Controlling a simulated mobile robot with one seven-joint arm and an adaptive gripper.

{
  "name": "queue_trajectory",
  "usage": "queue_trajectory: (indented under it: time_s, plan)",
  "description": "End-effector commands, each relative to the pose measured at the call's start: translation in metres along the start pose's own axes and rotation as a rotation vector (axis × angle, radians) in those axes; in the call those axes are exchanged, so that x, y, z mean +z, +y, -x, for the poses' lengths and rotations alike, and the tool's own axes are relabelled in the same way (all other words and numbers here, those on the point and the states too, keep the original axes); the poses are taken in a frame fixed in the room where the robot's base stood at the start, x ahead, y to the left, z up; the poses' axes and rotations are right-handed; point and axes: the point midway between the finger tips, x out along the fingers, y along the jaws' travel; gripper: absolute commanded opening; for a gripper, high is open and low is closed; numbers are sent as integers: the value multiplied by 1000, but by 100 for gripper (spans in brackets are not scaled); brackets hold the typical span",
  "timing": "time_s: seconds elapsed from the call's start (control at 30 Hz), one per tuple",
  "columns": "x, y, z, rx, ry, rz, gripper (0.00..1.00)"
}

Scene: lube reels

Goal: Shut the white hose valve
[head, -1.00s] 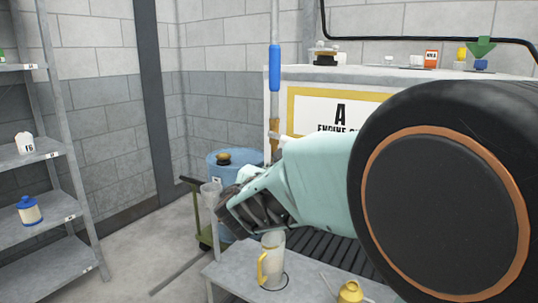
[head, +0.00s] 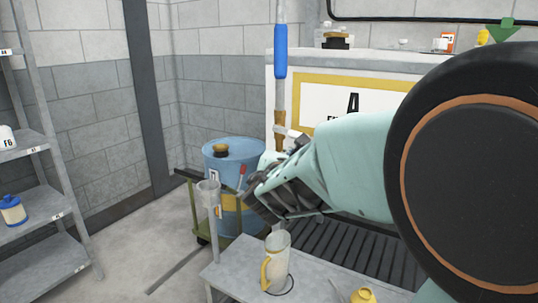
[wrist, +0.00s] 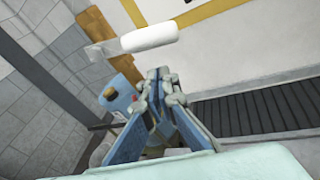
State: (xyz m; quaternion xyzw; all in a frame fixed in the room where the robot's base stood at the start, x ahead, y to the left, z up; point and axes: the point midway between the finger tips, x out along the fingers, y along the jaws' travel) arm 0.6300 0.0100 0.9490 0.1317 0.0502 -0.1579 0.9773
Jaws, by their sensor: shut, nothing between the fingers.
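The white hose valve handle (head: 290,133) juts from a brass fitting (head: 279,122) on the upright pipe below a blue sleeve (head: 280,50). In the wrist view the white handle (wrist: 150,38) lies just beyond the fingertips, with the brass fitting (wrist: 93,23) to its left. My gripper (head: 260,203) is shut and empty, below the handle in the head view. In the wrist view my gripper (wrist: 157,74) shows its fingers together, apart from the handle. My arm covers part of the area right of the handle.
A blue drum (head: 232,149) stands on a green cart behind my gripper. A pitcher (head: 277,262) with a yellow handle stands on the grey bench (head: 228,272) below. The white cabinet (head: 340,68) is behind the pipe. Shelves (head: 25,148) stand at far left.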

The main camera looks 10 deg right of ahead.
Motion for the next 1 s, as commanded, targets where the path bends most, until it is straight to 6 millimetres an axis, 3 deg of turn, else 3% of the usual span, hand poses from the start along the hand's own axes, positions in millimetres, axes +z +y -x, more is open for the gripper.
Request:
queue_trajectory:
  time_s: [0.03,0.2,0.77,1.0]
  plan:
    - [13,0,3,3,-2,-1,0]
    - [24,-6,6,3,0,0,0]
    - [29,-8,7,5,-1,-1,0]
    - [43,-12,9,6,-4,-2,0]
